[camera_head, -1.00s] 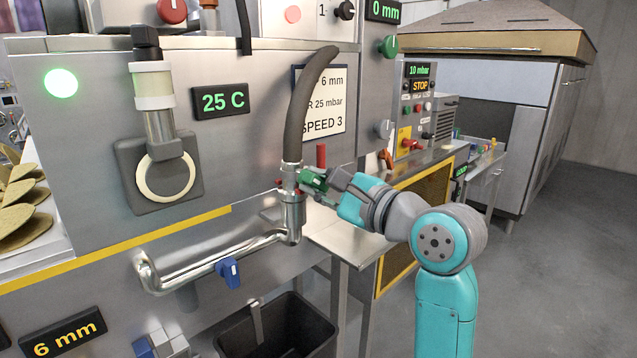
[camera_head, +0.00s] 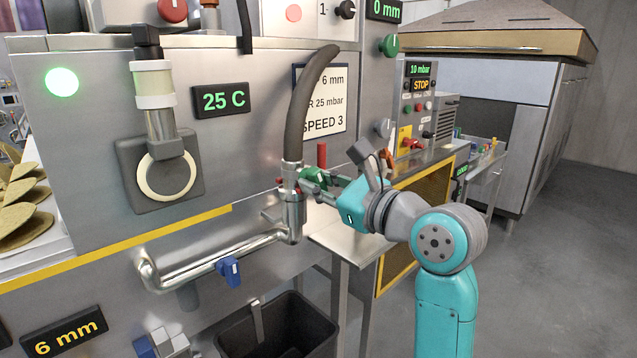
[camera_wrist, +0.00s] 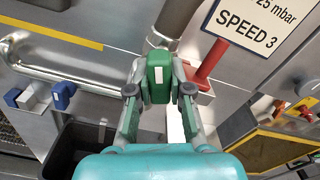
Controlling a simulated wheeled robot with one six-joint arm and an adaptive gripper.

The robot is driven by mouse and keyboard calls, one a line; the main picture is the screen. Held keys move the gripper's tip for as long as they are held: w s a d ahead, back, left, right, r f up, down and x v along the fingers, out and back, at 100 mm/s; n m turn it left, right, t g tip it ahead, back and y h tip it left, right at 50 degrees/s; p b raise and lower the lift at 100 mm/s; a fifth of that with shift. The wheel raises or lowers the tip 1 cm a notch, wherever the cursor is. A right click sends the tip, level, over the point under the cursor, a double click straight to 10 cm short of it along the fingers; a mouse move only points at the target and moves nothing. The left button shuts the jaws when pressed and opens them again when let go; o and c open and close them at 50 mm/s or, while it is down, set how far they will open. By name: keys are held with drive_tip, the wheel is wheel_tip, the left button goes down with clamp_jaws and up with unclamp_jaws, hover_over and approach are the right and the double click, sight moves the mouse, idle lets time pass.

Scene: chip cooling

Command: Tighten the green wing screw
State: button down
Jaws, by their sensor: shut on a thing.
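The green wing screw (camera_head: 312,178) is on the side of the metal pipe coupling (camera_head: 291,195), below the dark hose (camera_head: 305,105). It also shows in the wrist view (camera_wrist: 158,78) as a green block with a white mark, upright in that picture. My gripper (camera_head: 318,184) reaches it from the right and is shut on it. In the wrist view its two fingers (camera_wrist: 157,92) lie on either side of the wing. The screw's thread is hidden.
A red handle (camera_head: 321,155) stands close behind the screw. A bent steel pipe with a blue valve lever (camera_head: 229,270) runs to the lower left. A dark bin (camera_head: 277,330) is below. A steel side table (camera_head: 345,240) stands behind my gripper.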

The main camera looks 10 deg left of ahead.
drive_tip(key=shift+f, duration=0.1)
drive_tip(key=c, duration=1)
unclamp_jaws()
drive_tip(key=shift+c, duration=0.2)
drive_tip(key=v, duration=1.2)
